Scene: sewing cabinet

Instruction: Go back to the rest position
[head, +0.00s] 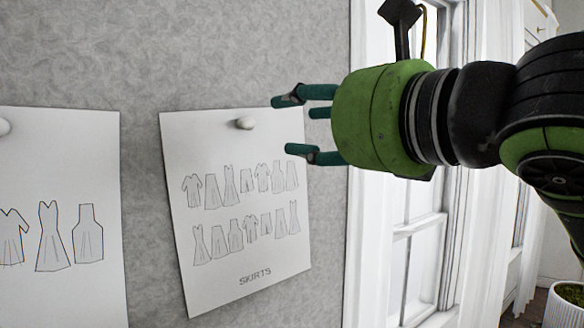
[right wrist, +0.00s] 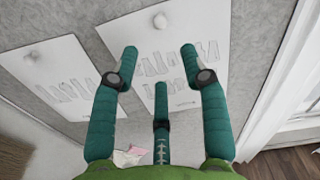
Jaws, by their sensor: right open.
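My right gripper (head: 294,124) is open in the head view, its teal fingers apart and pointing left with nothing between them. Its arm comes in from the right edge. In the right wrist view the open fingers (right wrist: 157,62) also show, empty, in front of the grey wall. The skirts sheet (head: 240,260) hangs on the wall just left of and below the fingers, under a white round pin (head: 245,123). I cannot tell the gap between fingers and wall exactly. My left gripper is in neither view.
A second sheet (head: 60,165) with dress drawings hangs at the left of the grey wall (head: 230,50). A white window (head: 425,225) with curtains is behind my right arm. A white potted plant (head: 566,305) stands at the lower right. Wooden floor (right wrist: 285,160) shows in the right wrist view.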

